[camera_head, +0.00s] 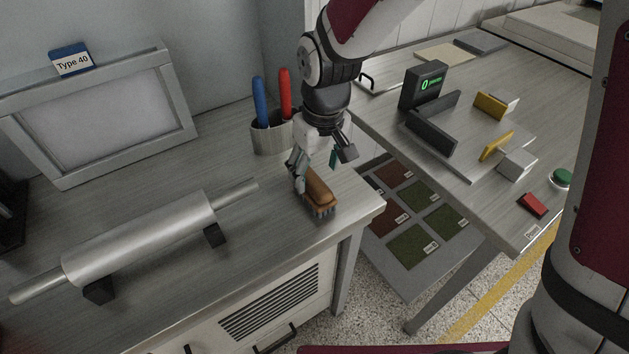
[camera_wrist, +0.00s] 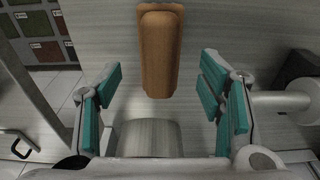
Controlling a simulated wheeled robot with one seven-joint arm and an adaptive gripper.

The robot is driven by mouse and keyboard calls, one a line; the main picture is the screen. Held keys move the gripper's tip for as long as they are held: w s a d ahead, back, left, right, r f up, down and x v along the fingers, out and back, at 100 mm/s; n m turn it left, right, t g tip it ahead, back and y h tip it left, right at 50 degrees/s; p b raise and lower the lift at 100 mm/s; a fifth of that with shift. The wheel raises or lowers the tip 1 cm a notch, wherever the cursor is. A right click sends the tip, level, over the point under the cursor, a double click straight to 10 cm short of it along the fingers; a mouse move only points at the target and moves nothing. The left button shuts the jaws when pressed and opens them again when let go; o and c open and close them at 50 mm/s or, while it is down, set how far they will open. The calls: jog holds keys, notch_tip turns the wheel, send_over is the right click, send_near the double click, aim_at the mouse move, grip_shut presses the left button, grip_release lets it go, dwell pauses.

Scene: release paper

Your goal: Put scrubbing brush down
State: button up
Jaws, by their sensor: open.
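The scrubbing brush (camera_head: 320,194) has a brown wooden back and dark bristles. It rests bristles down on the grey table (camera_head: 265,215), near its right front corner. In the wrist view the brush (camera_wrist: 160,52) lies ahead of the fingers, centred between them. My gripper (camera_head: 322,158) is just above and behind the brush in the head view. Its teal-padded fingers are spread wide in the wrist view (camera_wrist: 167,98), with nothing between the pads.
A metal roller (camera_head: 140,240) on black supports lies to the left. A cup (camera_head: 270,137) with blue and red handles stands behind the gripper. A framed panel (camera_head: 105,110) stands at the back left. A second table (camera_head: 375,100) with a digital device is to the right.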

aim_at(321, 186)
jog(key=r, duration=0.5)
jog(key=shift+s+d+r, duration=0.2)
jog(key=shift+s+r, duration=0.05)
jog(key=shift+s, duration=0.05)
jog(key=s+d+r+m+t, duration=0.1)
jog(key=s+d+r+m, duration=0.2)
jog(key=s+d+r, duration=0.75)
jog(key=s+d+m+t, duration=0.1)
jog(key=s+d+m, duration=0.2)
jog(key=s+d, duration=0.5)
jog(key=shift+s+d+r+m+h, duration=0.25)
jog(key=shift+s+d+m+h, duration=0.15)
jog(key=shift+s, duration=0.85)
jog(key=shift+r, duration=0.1)
